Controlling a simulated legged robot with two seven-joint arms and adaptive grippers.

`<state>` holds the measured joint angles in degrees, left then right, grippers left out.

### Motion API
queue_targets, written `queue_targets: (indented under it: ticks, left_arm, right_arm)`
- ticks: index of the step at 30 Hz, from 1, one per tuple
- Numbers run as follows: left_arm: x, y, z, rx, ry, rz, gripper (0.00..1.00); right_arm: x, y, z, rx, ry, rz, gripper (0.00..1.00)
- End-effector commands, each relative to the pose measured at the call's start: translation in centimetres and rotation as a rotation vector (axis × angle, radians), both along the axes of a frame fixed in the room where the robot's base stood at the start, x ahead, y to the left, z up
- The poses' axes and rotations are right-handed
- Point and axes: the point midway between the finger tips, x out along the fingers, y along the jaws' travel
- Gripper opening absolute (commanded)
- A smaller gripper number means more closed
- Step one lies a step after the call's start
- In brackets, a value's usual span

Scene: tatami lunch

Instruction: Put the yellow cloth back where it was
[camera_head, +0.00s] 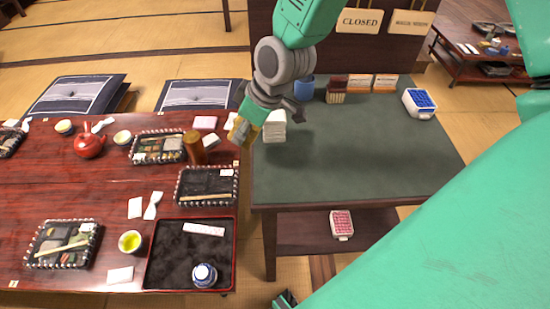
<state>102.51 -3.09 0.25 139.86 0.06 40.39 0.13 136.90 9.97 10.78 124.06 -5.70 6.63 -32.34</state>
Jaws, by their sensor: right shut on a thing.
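My right gripper (245,125) hangs above the gap between the low red table and the dark green-topped side table. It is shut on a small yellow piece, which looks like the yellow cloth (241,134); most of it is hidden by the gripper. A white stack (275,129) stands on the side table (350,150), just right of the gripper tip.
The red table (110,190) holds black trays (205,201), a red teapot (89,144), a brown cylinder (195,150) and cups. A blue cup (304,89) and a blue-topped box (419,103) stand on the side table; its middle is clear.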

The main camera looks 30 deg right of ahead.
Motion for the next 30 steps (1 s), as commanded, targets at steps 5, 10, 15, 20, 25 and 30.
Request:
queue_targets:
  ticks: [5, 10, 15, 20, 25, 30]
  left_arm:
    - [0.0, 0.0, -1.7, 0.000, 0.000, -0.001, 0.26]
    - [0.0, 0.0, -2.5, 0.000, 0.000, -0.001, 0.26]
    - [0.0, 0.0, -3.2, 0.000, 0.000, -0.001, 0.26]
    - [0.0, 0.0, -4.2, 0.000, 0.000, -0.001, 0.26]
    - [0.0, 0.0, -4.6, 0.000, -0.001, -0.001, 0.26]
    - [0.0, 0.0, -5.1, 0.000, -0.001, -0.001, 0.26]
  right_arm:
    - [-3.9, -0.8, 1.3, -0.185, 0.184, 0.212, 0.04]
    - [-7.5, -1.9, 3.4, -0.303, 0.278, 0.346, 0.04]
    - [-8.6, -2.3, 2.4, -0.330, 0.306, 0.378, 0.04]
    - [-8.6, -2.3, -0.8, -0.329, 0.307, 0.378, 0.04]
    - [-8.6, -2.3, -2.3, -0.327, 0.303, 0.376, 0.04]
    - [-8.7, -2.3, -4.0, -0.328, 0.304, 0.376, 0.04]
